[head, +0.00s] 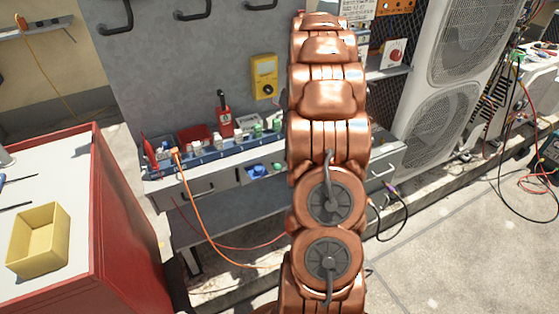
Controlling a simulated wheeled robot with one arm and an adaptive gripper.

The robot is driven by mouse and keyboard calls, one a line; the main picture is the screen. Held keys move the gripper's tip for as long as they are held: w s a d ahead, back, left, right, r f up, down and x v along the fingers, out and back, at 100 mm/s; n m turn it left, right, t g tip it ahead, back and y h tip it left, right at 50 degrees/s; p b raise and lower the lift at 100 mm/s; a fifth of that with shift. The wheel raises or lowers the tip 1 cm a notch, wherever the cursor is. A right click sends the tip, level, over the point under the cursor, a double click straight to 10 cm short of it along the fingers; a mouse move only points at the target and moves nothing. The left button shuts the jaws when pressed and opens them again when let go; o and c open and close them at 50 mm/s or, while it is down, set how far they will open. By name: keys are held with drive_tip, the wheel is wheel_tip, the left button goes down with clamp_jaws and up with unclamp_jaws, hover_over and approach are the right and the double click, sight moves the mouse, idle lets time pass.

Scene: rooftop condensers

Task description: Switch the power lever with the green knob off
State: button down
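I cannot make out a power lever with a green knob for certain. Small green pieces (277,124) show among the items on the grey wall shelf (212,155), just left of my arm, too small to tell what they are. A red round knob (396,53) sits on a white plate to the right of my arm. My copper arm rises through the middle of the head view and hides part of the wall and shelf behind it. My gripper does not show.
A yellow meter (264,77) hangs on the grey wall. A red cabinet (105,210) with a yellow bin (39,240) stands at left. Tall condenser units (432,100) stand at right. An orange cable (196,204) hangs from the shelf. Pavement at lower right is mostly clear.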

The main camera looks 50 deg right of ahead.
sight(278, 164)
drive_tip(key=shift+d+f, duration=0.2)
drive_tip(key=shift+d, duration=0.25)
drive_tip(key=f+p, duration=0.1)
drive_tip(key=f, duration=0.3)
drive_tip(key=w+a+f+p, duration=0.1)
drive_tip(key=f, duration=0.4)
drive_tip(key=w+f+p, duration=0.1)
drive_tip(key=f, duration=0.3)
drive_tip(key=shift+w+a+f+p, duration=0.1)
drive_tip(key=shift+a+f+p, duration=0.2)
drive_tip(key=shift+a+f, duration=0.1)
